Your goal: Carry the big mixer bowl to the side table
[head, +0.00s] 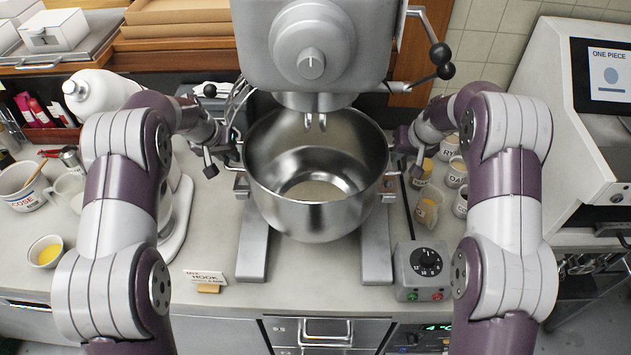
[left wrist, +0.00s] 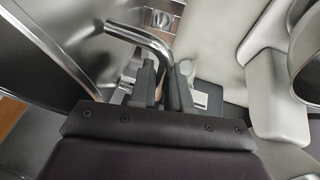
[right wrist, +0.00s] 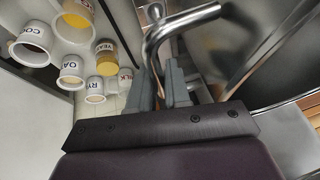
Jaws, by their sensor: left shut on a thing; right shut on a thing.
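The big steel mixer bowl (head: 315,215) sits upright under the mixer head (head: 312,50), between the mixer's two base legs. It looks empty apart from a pale patch at its bottom. My left gripper (head: 222,158) is at the bowl's left side, and in the left wrist view its fingers (left wrist: 160,85) are shut on a bent metal handle (left wrist: 140,38). My right gripper (head: 408,150) is at the bowl's right side, and in the right wrist view its fingers (right wrist: 172,85) are shut on the matching handle (right wrist: 180,28). I cannot make out the side table.
A control box with a dial (head: 421,270) stands right of the bowl. Several labelled cups (head: 428,207) stand beside my right arm. A hook sign (head: 205,277) is at the front left. A white bowl (head: 46,251) and a mug (head: 22,186) are at the far left. A screen (head: 603,75) is at the right.

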